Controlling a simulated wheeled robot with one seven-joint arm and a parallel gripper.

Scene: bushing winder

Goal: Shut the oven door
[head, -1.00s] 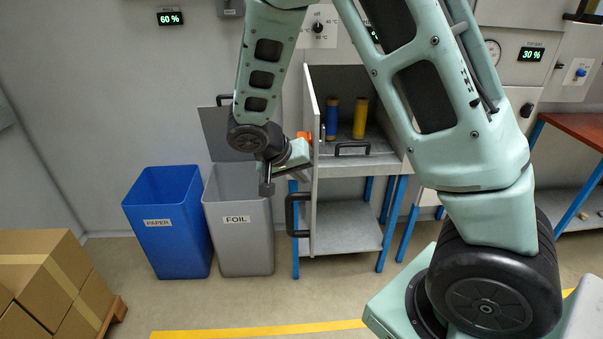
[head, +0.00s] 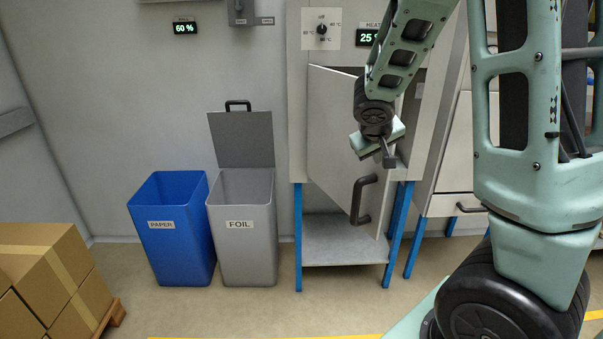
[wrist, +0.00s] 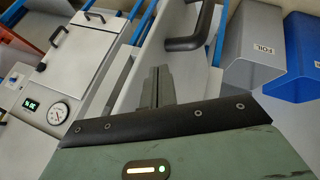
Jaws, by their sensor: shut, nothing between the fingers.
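The oven door (head: 335,135) is a grey panel hinged at its left side. It stands ajar, its handle side swung out from the oven cabinet (head: 298,125). Its black bar handle (head: 364,200) is near the lower right edge. My gripper (head: 388,160) is shut and empty, above and to the right of the handle, close to the door's outer side; I cannot tell whether it touches. In the wrist view the shut fingers (wrist: 157,88) point at the door panel, with the handle (wrist: 190,32) beyond them. The oven's inside is hidden behind the door and my arm.
A grey foil bin (head: 243,250) with its lid raised and a blue paper bin (head: 172,235) stand left of the oven. Cardboard boxes (head: 45,270) are at the far left. An open lower shelf (head: 340,253) lies under the oven. The floor in front is clear.

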